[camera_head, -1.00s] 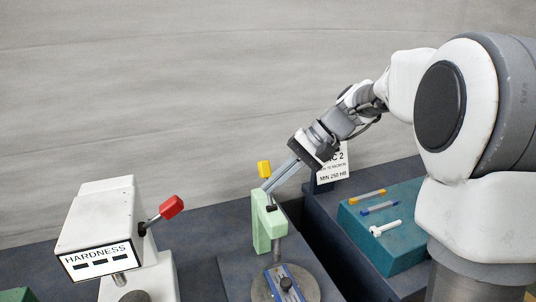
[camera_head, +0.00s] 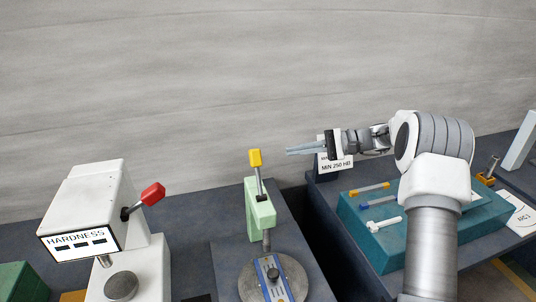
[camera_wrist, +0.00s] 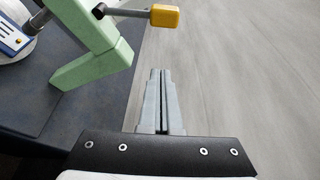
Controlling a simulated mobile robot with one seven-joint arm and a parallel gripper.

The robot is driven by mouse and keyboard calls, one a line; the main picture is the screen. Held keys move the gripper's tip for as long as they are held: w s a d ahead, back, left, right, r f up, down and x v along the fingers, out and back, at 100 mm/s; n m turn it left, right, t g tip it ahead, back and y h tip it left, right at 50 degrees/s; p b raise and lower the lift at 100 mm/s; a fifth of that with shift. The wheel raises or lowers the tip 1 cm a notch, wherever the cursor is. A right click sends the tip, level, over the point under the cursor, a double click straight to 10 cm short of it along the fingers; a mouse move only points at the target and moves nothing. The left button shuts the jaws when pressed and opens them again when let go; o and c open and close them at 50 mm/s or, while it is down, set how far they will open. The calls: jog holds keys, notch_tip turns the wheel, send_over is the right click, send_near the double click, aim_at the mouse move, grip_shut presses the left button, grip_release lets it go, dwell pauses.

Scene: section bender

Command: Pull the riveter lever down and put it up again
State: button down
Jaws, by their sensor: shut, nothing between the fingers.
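The riveter (camera_head: 261,216) is a light green press with a round grey base. Its lever (camera_head: 259,182) has a yellow knob (camera_head: 255,158) and stands up, almost vertical, in the head view. My gripper (camera_head: 289,151) is to the right of the knob at about its height, apart from it, shut and empty, with fingers pointing left. In the wrist view the shut fingertips (camera_wrist: 160,75) point up the picture at bare wall and bench edge. The green riveter frame (camera_wrist: 95,45) and the yellow knob (camera_wrist: 165,16) lie ahead of them, with a gap between.
A white hardness tester (camera_head: 98,215) with a red-knobbed lever (camera_head: 152,194) stands to the left. A blue clamp piece (camera_head: 270,275) sits on the riveter's base. A teal block (camera_head: 385,240) with small parts and a sign (camera_head: 337,162) are at right. A grey wall is behind.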

aim_at(258, 174)
jog(key=shift+w+d, duration=0.1)
jog(key=shift+w, duration=0.05)
jog(key=s+a+p, duration=0.3)
jog(key=a, duration=0.6)
jog(key=shift+s, duration=0.15)
dwell(0.4)
